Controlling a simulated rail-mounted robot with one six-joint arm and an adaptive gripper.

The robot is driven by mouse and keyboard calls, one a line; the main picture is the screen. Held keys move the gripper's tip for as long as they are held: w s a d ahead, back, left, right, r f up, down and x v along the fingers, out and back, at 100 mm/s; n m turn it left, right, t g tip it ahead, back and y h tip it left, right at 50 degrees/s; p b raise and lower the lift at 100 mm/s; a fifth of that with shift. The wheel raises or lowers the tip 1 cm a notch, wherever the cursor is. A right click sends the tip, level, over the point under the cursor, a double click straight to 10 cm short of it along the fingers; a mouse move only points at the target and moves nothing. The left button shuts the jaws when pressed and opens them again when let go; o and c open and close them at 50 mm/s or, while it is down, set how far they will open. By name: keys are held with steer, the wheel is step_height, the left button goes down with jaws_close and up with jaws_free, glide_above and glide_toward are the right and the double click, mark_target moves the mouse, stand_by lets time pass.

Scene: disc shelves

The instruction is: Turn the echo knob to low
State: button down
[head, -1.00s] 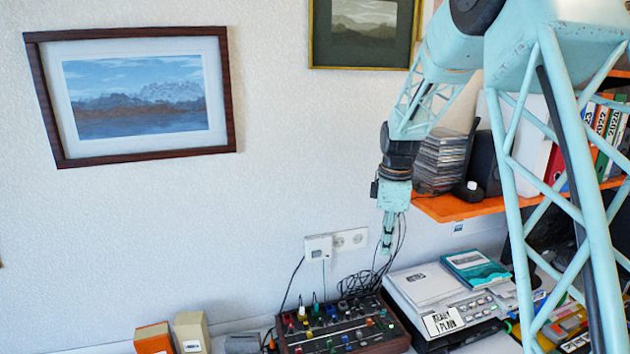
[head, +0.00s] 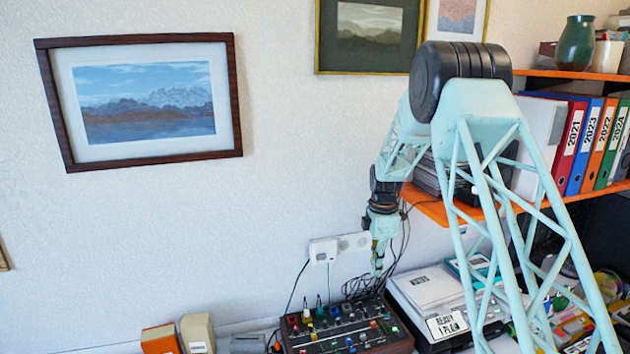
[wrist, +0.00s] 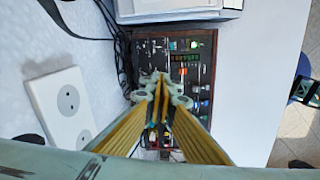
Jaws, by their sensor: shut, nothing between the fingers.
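The dark mixer box (head: 345,333) stands on the white desk and carries several coloured knobs and sliders on its top panel. I cannot tell which knob is the echo knob, as its labels are too small to read. My gripper (head: 377,268) is shut and empty, pointing down above the back right part of the mixer, apart from it. In the wrist view my gripper (wrist: 160,82) hides part of the mixer panel (wrist: 200,50), where several coloured knobs show beyond the fingers.
A white device labelled "READY 1 PLAIN" (head: 447,325) stands to the right. An orange shelf (head: 440,211) with binders is above it. Orange (head: 160,340) and beige boxes (head: 197,333) stand left.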

mark_target(367, 308)
steer(key=w+a+f+n, duration=0.1)
steer(key=w+f+n, duration=0.1)
steer(key=f, duration=0.7)
steer(key=shift+w+f+p, duration=0.3)
steer(key=shift+w+p, duration=0.1)
steer(key=shift+w, duration=0.35)
steer(key=shift+f, duration=0.15)
steer(key=shift+f+b, duration=1.3)
steer(key=shift+f, duration=1.9)
steer(key=shift+s+f, duration=0.1)
steer(key=shift+f, duration=0.05)
